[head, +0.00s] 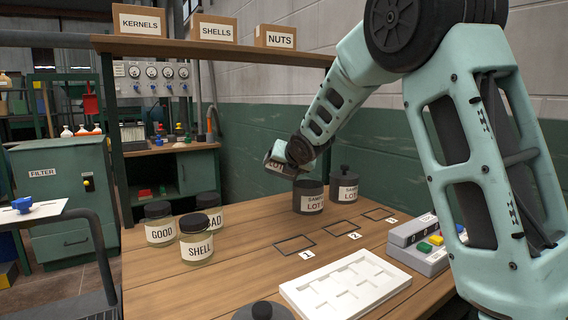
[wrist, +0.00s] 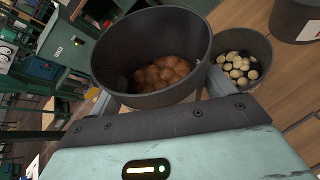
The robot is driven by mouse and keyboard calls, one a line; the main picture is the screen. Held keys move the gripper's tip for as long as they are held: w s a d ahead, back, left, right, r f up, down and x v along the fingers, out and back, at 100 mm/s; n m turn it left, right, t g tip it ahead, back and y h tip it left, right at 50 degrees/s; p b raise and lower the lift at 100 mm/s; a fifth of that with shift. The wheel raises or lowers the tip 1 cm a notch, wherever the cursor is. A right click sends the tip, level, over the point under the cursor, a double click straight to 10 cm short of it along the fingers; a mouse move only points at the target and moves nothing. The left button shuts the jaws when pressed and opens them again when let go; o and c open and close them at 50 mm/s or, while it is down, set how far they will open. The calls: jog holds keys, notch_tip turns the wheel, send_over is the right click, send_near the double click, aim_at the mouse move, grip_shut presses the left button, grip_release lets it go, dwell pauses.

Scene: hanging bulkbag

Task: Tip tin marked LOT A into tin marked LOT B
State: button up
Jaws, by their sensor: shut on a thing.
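My gripper (head: 284,152) is shut on a dark grey tin (head: 279,167), held tilted in the air; its label shows LOT, but I cannot read the letter. In the wrist view this held tin (wrist: 150,40) has brown nuts (wrist: 165,75) inside. Just below it to the right, an open dark tin (head: 308,203) stands upright on the table, labelled SAMPLE LOT with an unclear letter. In the wrist view this tin (wrist: 262,82) holds pale round pieces (wrist: 238,66). A lidded LOT tin (head: 343,190) stands behind it to the right, its letter also unclear.
Jars GOOD (head: 159,230), BAD (head: 209,203) and SHELL (head: 197,247) stand at the left. A white compartment tray (head: 300,291) and a button box (head: 420,257) are at the front. A dark knobbed lid (head: 262,312) shows at the bottom edge. A shelf with boxes spans above.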

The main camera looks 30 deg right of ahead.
jog(key=shift+d+r+m+y+p, duration=0.2)
jog(key=shift+r+m+y+p, duration=0.4)
jog(key=shift+p, duration=3.55)
jog(key=shift+a+r+m+y+p, duration=0.15)
jog(key=shift+m+y+p, duration=0.25)
jog(key=shift+p, duration=1.95)
jog(key=shift+r+m+y+p, duration=0.25)
jog(key=shift+y+p, duration=0.25)
jog(key=shift+p, duration=1.85)
jog(key=shift+s+d+r+m+y+p, duration=0.1)
jog(key=shift+s+m+y+p, duration=0.3)
jog(key=shift+p, duration=1.55)
jog(key=shift+s+d+r+m+y+p, duration=0.15)
jog(key=shift+m+y+p, duration=0.45)
jog(key=shift+p, duration=1.35)
